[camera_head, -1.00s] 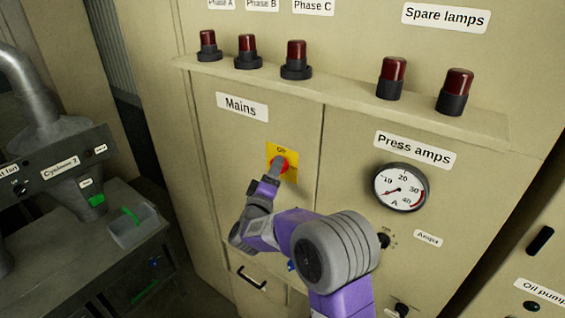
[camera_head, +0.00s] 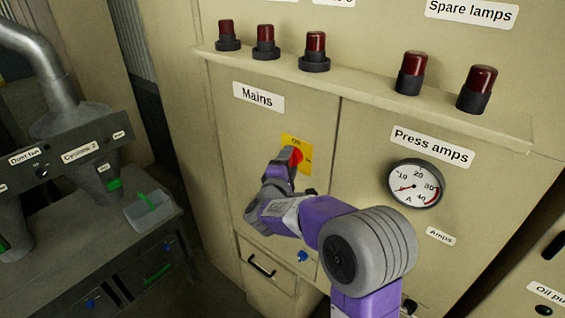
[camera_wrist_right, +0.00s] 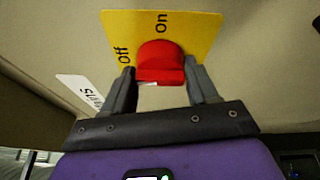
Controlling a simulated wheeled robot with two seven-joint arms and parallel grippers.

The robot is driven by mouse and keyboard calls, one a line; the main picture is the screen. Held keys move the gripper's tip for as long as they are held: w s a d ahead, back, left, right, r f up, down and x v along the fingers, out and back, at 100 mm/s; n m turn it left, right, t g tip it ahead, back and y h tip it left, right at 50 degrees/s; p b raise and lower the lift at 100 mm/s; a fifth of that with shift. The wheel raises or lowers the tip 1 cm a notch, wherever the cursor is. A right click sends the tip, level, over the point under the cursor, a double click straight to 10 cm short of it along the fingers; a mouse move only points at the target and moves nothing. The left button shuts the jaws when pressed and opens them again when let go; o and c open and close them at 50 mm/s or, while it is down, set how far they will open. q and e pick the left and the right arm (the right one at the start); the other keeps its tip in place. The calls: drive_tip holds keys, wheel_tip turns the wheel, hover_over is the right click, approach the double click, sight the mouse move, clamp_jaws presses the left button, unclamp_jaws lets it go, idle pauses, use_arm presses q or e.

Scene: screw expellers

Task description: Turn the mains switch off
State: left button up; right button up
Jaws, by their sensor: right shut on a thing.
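The mains switch is a red rotary knob (camera_head: 296,156) on a yellow plate (camera_head: 305,152), on the cabinet door under the Mains label (camera_head: 259,97). In the right wrist view the red knob (camera_wrist_right: 160,62) sits on the yellow plate (camera_wrist_right: 205,30), marked Off at the left and On at the top. My right gripper (camera_head: 286,160) reaches the knob from below. In the right wrist view its fingers (camera_wrist_right: 160,80) stand on either side of the knob, shut on it. The knob's exact pointing is hard to tell. My left gripper is not in view.
A ledge with several red lamps (camera_head: 316,48) juts out above the switch. A Press amps meter (camera_head: 416,184) is to the right. A drawer handle (camera_head: 262,266) is below. A bench with a grey tray (camera_head: 152,212) stands at the left.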

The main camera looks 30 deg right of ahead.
drive_tip(key=shift+s+f, duration=0.1)
drive_tip(key=shift+f, duration=0.15)
drive_tip(key=o, duration=1.2)
drive_tip(key=shift+o, duration=1.2)
drive_tip(key=shift+r, duration=0.1)
drive_tip(key=v, duration=0.7)
drive_tip(key=shift+a, duration=0.15)
drive_tip(key=shift+s, duration=0.1)
